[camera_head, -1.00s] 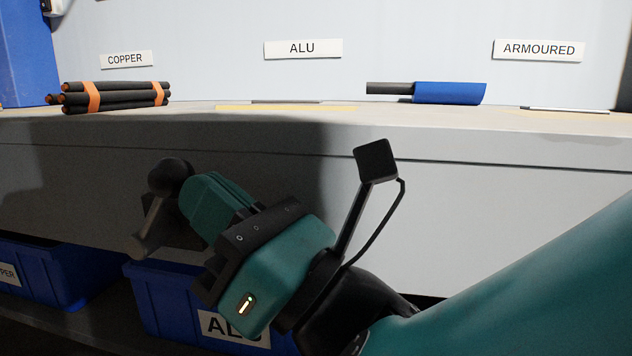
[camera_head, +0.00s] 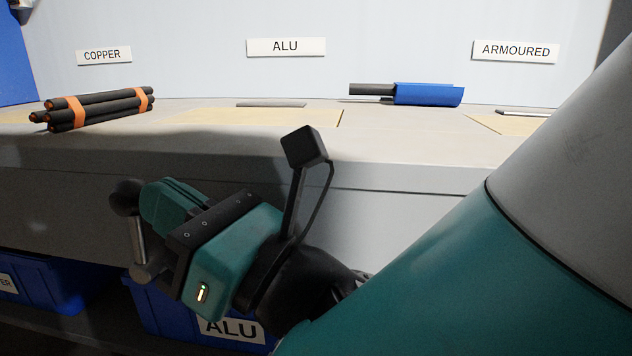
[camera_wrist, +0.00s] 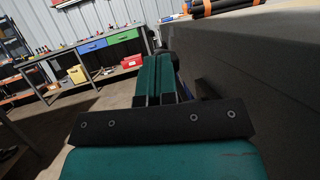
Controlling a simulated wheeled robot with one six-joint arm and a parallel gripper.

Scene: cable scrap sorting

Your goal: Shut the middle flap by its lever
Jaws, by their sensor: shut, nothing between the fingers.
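The lever (camera_head: 138,240) is a metal rod with a dark round knob (camera_head: 125,197) at its top, on the bench's front face above the ALU bin. It stands almost upright in the head view. My gripper (camera_head: 160,202) is shut and empty, its teal fingers just right of the knob. I cannot tell whether they touch it. In the wrist view the closed fingers (camera_wrist: 158,76) point along the bench front, and the lever is mostly hidden behind them. A pale yellow panel (camera_head: 262,118) lies in the worktop below the ALU sign (camera_head: 286,47); its flap's position is unclear.
A cable bundle with orange bands (camera_head: 95,110) lies at the left of the worktop. A blue piece with a dark cable (camera_head: 428,94) lies right of the ALU sign. Blue bins (camera_head: 160,310) stand under the bench. My arm fills the lower right.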

